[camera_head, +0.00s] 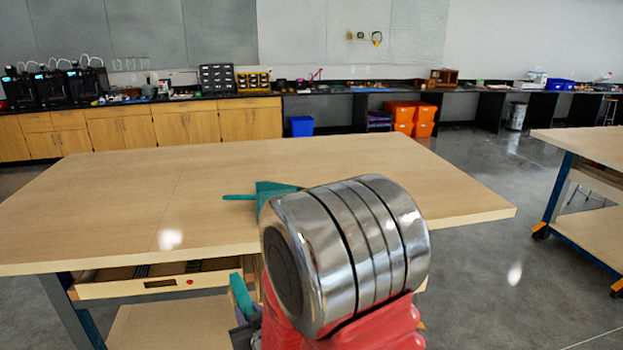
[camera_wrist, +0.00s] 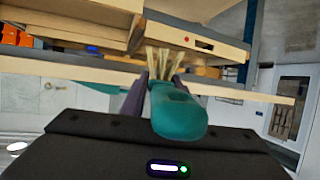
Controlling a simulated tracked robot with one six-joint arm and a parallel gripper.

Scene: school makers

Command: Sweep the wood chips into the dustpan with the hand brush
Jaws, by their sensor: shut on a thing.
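The teal dustpan (camera_head: 268,190) lies on the wooden table (camera_head: 120,205), its handle pointing left. My arm hides part of it in the head view. My gripper (camera_wrist: 160,80) is shut on the hand brush (camera_wrist: 180,115), which has a teal handle and pale bristles. In the head view the brush (camera_head: 241,296) shows as a teal strip in front of the table's near edge, below the top; the rest is hidden behind my arm. I make out no wood chips on the visible tabletop; my arm covers part of it.
An open drawer (camera_head: 150,287) with a red button sits under the table's near edge. A second workbench (camera_head: 590,145) stands at the right. Orange bins (camera_head: 412,113) and a blue bin (camera_head: 302,126) are far behind. The tabletop's left part is clear.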

